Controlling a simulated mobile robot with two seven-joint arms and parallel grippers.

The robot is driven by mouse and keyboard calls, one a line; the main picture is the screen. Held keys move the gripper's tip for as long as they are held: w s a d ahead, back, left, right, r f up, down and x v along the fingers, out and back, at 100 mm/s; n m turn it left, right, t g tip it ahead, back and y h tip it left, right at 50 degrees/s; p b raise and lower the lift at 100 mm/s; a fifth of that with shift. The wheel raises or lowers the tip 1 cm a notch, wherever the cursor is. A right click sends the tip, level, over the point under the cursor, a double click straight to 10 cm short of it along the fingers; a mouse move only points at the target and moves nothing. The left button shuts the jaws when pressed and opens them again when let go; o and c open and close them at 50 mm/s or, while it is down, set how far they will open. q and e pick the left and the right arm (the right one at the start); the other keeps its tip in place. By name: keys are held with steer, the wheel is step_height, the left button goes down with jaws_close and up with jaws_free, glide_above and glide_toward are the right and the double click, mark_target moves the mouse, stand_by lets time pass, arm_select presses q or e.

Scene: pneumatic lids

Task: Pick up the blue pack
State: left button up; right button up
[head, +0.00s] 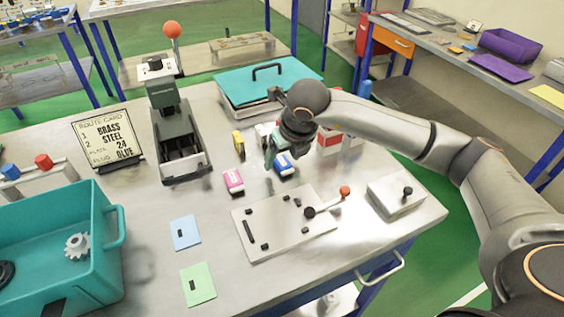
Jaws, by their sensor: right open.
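The blue pack (285,166) lies on the metal workbench, near its middle. It is blue with a white part. My right gripper (272,158) comes down from above, pointing at the bench, with its fingers close to the pack's left and back side. The gripper is open. I cannot tell whether a finger touches the pack. My left gripper is not in view.
A pink pack (233,181) lies left of the blue pack, and a yellow piece (238,144) stands behind it. A red and white box (329,141) stands to the right. A fixture plate (283,226) with a lever lies in front. A teal-lidded box (268,80) stands behind.

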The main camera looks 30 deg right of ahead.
steer(key=shift+w+f, duration=0.15)
steer(key=shift+f, duration=0.2)
steer(key=shift+c, duration=0.3)
jaws_close()
